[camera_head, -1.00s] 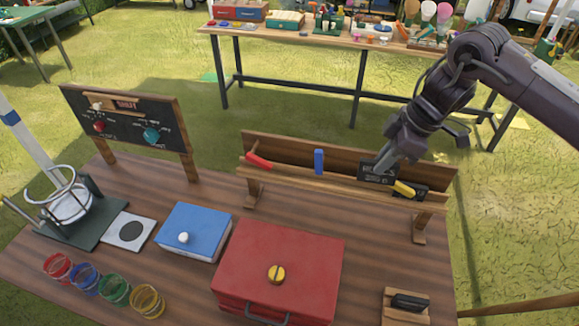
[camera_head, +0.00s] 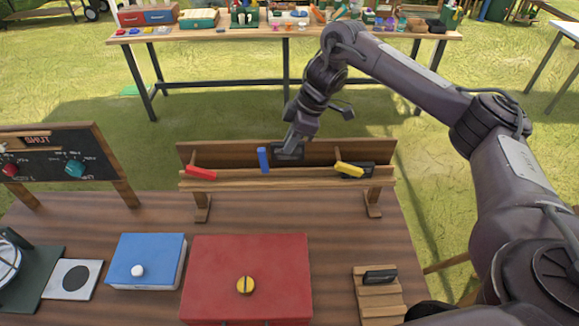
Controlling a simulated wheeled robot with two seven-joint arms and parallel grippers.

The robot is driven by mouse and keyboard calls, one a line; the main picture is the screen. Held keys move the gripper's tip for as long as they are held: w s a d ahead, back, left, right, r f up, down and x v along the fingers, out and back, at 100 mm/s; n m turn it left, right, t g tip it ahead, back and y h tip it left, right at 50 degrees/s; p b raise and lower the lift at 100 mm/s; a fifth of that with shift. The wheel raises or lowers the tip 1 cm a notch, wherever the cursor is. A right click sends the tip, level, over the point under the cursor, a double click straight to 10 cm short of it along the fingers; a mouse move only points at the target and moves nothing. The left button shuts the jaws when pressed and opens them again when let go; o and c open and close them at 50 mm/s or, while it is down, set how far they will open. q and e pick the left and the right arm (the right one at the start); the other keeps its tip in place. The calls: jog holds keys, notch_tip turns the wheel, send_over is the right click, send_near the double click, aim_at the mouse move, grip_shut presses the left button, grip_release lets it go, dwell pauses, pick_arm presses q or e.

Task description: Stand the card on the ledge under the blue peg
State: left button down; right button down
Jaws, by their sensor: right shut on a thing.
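The ledge (camera_head: 228,183) is a long wooden rail with a back board across the far side of the table. The blue peg (camera_head: 263,160) stands upright on it, left of the middle. My right gripper (camera_head: 290,143) is shut on a dark card (camera_head: 284,153), just right of the blue peg, in front of the back board. The gripper covers part of the card. I cannot tell whether the card's lower edge touches the ledge. My left gripper is not in view.
A red peg (camera_head: 200,172) and a yellow peg (camera_head: 349,169) are on the ledge, with another dark card (camera_head: 370,170) by the yellow one. A red case (camera_head: 247,265), a blue box (camera_head: 146,260) and a wooden holder (camera_head: 378,300) with a dark piece stand in front.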

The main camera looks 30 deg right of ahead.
aim_at(291, 161)
notch_tip(291, 161, down, 4)
jog(key=shift+r, duration=0.1)
notch_tip(291, 161, down, 3)
jog(key=shift+s+f+b, duration=0.1)
jog(key=shift+s+b, duration=0.05)
jog(key=shift+b, duration=0.55)
jog(key=shift+f, duration=0.35)
jog(key=c, duration=1.4)
grip_release()
jog(key=shift+f, duration=0.1)
